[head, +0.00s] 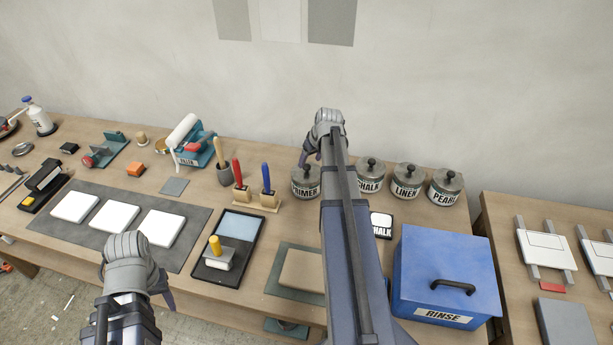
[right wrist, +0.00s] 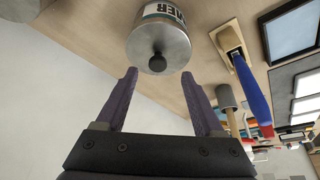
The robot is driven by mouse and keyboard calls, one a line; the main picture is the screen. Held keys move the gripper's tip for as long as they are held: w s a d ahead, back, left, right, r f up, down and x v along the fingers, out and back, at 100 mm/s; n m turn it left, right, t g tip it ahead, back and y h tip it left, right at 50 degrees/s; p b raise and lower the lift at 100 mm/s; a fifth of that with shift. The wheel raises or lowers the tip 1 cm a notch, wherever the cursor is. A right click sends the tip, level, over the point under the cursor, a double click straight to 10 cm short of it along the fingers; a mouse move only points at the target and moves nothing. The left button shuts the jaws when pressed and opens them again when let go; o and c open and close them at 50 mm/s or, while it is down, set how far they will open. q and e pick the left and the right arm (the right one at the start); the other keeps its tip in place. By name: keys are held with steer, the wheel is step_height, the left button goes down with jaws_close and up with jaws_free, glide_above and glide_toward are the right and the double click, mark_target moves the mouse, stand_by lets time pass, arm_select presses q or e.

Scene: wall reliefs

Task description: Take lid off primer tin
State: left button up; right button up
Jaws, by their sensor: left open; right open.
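The primer tin (head: 306,188) is a grey metal tin with a white label, standing on the workbench at the left end of a row of tins. Its lid (right wrist: 158,45) has a round black knob (right wrist: 157,63) in the right wrist view. My right gripper (head: 314,158) is above and behind the tin in the head view and partly hides it. In the right wrist view its two purple fingers (right wrist: 158,76) are open, apart on either side of the knob, with nothing held. My left gripper (head: 136,284) is open and empty near the bench's front left.
Tins labelled chalk (head: 369,180), linen (head: 406,181) and pearl (head: 444,188) stand to the right. A blue rinse box (head: 445,265) is at the front right. Red-handled (head: 238,178) and blue-handled (head: 266,180) tools stand close left of the primer tin.

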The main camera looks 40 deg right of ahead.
mark_target(307, 166)
steer(key=b+x, duration=0.4)
steer(key=x, duration=0.1)
steer(key=shift+w+d+f+b, duration=0.1)
steer(key=shift+w+d+b, duration=0.1)
steer(key=shift+w+b, duration=0.1)
steer(key=shift+c, duration=0.2)
jaws_close()
stand_by(0.4)
